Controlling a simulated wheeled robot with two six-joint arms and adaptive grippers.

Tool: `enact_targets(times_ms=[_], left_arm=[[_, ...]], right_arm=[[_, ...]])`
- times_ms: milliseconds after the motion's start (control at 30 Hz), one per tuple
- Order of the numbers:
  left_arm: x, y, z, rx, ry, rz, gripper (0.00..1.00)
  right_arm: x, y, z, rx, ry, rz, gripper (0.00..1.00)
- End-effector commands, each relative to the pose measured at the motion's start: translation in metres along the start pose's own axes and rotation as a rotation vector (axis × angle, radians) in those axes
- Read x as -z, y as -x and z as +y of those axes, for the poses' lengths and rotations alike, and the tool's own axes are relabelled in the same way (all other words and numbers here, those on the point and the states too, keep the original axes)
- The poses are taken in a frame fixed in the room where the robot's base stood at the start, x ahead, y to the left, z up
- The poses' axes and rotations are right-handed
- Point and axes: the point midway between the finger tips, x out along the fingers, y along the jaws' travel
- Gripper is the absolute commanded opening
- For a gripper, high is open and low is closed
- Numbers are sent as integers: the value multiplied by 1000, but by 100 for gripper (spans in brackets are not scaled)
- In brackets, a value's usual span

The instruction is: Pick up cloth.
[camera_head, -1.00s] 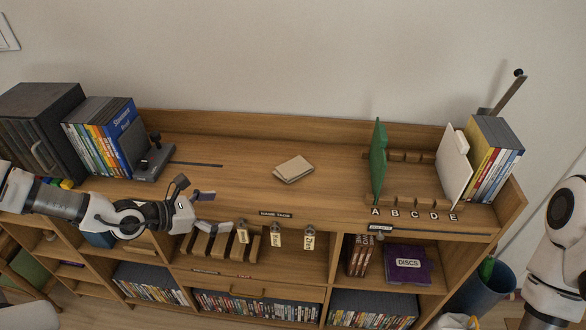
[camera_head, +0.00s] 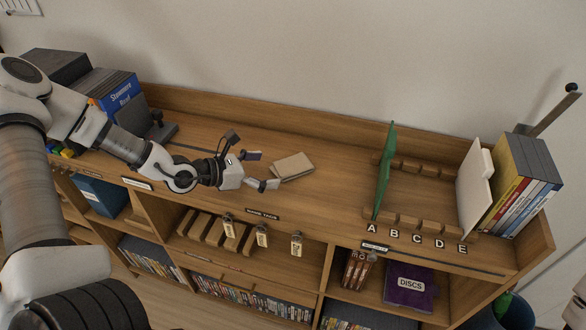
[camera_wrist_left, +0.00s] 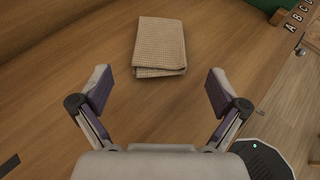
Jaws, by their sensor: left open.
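A folded beige cloth (camera_head: 292,167) lies flat on the top of the wooden shelf unit, near the middle. It also shows in the left wrist view (camera_wrist_left: 160,46), with a woven texture. My left gripper (camera_head: 262,170) is just left of the cloth, low over the shelf top. In the left wrist view my left gripper (camera_wrist_left: 158,92) has its two fingers spread wide, with nothing between them. The cloth lies ahead of the fingertips, roughly centred between them. My right gripper is not in view.
A green divider (camera_head: 384,172) stands upright in a slotted wooden rack right of the cloth. A white panel (camera_head: 474,190) and several books (camera_head: 519,190) stand further right. More books (camera_head: 110,95) stand at the left. A raised back edge runs behind the cloth.

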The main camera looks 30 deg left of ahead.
Motion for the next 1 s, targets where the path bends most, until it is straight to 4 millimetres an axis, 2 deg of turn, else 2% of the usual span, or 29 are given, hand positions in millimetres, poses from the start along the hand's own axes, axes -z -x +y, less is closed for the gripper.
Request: enact_targets(times_ms=[167, 400, 667, 700, 867, 967, 1000], left_arm=[[-1, -18, -1, 5, -7, 6, 98], [-6, -48, 1, 2, -4, 4, 98], [-7, -52, 1, 1, 0, -1, 98], [-7, -52, 1, 1, 0, -1, 87], [-7, -52, 1, 1, 0, 0, 55], [-7, -52, 1, 1, 0, 0, 55], [-7, -52, 1, 1, -1, 0, 52]], right_arm=[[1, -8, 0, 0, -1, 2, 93], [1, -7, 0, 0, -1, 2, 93], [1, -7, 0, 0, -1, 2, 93], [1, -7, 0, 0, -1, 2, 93], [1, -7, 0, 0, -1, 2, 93], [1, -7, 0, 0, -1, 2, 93], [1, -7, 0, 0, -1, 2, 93]])
